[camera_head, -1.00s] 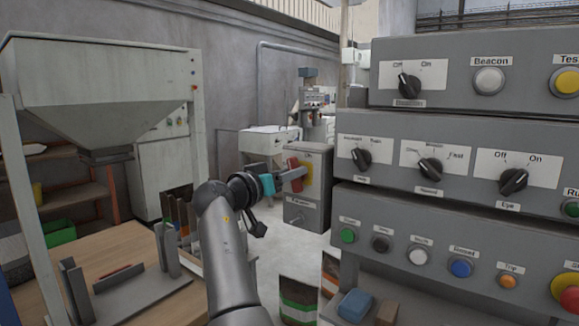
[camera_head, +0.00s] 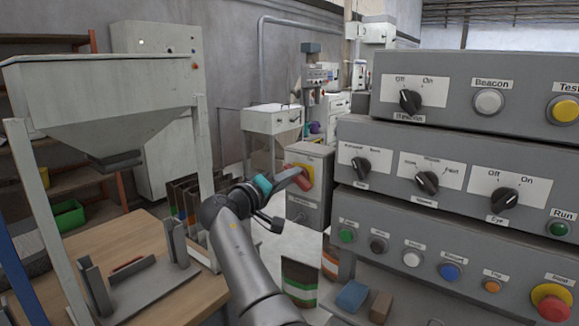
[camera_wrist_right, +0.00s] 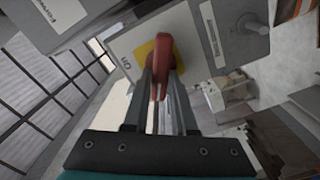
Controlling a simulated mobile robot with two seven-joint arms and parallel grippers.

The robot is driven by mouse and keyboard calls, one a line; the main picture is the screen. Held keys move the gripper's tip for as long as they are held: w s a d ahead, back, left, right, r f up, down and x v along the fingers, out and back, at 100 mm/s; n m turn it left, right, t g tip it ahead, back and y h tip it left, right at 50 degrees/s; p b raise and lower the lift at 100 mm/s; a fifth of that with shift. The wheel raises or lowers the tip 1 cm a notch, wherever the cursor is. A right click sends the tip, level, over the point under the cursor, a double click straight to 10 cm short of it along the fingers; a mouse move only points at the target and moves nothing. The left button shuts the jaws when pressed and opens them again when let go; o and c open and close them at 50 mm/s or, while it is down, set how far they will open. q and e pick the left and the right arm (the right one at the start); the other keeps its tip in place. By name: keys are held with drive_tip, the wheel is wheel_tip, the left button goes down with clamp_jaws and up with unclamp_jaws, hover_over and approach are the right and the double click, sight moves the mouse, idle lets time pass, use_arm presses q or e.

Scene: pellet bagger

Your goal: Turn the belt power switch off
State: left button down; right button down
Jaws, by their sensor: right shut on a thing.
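The belt power switch is a red handle (camera_head: 306,182) on a yellow plate (camera_head: 310,172) on the front of a grey box (camera_head: 306,213). My right gripper (camera_head: 297,179) reaches the handle from the left in the head view. In the right wrist view, the fingers (camera_wrist_right: 160,88) are shut on the red handle (camera_wrist_right: 161,58), in front of the yellow plate (camera_wrist_right: 146,50). An "On" label (camera_wrist_right: 125,62) shows beside the plate. The fingers partly cover the handle's near end. My left gripper is not in view.
A grey control panel (camera_head: 450,152) with knobs and buttons stands close at the right. A hopper (camera_head: 105,105) and a wooden table (camera_head: 200,297) with a metal fixture are at the left. Several bags (camera_head: 188,208) stand behind the table. Pale floor shows around the switch box.

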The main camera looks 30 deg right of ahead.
use_arm(q)
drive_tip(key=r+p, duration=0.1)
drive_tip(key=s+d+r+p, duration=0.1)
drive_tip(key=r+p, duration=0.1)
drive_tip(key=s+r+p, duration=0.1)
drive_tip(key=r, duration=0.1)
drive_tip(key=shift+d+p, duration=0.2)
drive_tip(key=shift+p, duration=0.1)
use_arm(e)
drive_tip(key=n, duration=0.6)
drive_tip(key=shift+d+f, duration=0.1)
drive_tip(key=shift+d, duration=0.05)
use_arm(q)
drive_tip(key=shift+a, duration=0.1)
use_arm(e)
drive_tip(key=c, duration=0.9)
unclamp_jaws()
drive_tip(key=shift+c, duration=0.2)
drive_tip(key=shift+o, duration=1.1)
drive_tip(key=shift+f, duration=0.15)
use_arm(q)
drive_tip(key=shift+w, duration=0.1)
use_arm(e)
drive_tip(key=shift+s+f, duration=0.1)
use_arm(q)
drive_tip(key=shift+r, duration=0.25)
use_arm(e)
drive_tip(key=v, duration=1.5)
drive_tip(key=shift+a, duration=0.3)
